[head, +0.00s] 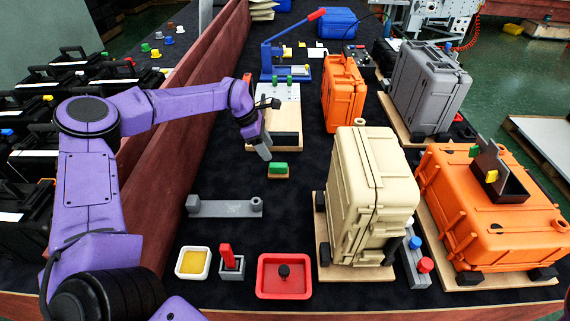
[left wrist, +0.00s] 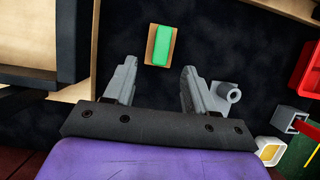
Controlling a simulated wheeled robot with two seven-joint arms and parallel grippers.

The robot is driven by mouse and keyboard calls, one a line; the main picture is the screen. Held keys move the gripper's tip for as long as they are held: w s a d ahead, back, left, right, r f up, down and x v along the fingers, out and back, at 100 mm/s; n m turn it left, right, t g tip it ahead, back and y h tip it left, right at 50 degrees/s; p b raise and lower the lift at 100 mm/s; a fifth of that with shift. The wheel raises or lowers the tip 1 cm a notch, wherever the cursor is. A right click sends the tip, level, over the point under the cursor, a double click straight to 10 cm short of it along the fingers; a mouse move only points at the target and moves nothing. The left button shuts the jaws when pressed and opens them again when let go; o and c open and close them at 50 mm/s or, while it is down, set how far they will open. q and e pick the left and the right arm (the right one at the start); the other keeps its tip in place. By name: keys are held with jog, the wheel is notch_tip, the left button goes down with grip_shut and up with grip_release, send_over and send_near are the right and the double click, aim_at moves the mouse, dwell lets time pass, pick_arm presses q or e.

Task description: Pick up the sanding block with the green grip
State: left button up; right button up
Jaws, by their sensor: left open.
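The sanding block with the green grip (head: 278,169) lies on the dark conveyor surface near the middle of the head view, a green grip on a tan base. In the left wrist view the sanding block (left wrist: 160,46) is ahead of the fingertips, roughly midway between them and apart from both. My left gripper (head: 264,152) is open and empty, just above and left of the block in the head view. Its two fingers show spread in the left wrist view (left wrist: 157,78). My right gripper is not in view.
A wooden board with a white top (head: 272,120) lies just behind the block. A grey bracket (head: 225,208) is in front of it to the left. A beige case (head: 367,195) stands to the right. A red tray (head: 284,290) is near the front edge.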

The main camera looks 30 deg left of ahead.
aim_at(278, 164)
pick_arm(q)
jog(key=d+f, duration=0.1)
jog(key=f, duration=0.2)
jog(key=shift+s+d, duration=0.15)
jog(key=shift+d, duration=0.25)
jog(key=f, duration=0.1)
jog(key=w+d+f+p, duration=0.1)
jog(key=w+f+p, duration=0.1)
jog(key=f, duration=0.1)
jog(key=shift+w+d+f, duration=0.1)
jog(key=shift+d, duration=0.1)
jog(key=shift+f, duration=0.35)
jog(key=shift+d, duration=0.1)
jog(key=c, duration=0.7)
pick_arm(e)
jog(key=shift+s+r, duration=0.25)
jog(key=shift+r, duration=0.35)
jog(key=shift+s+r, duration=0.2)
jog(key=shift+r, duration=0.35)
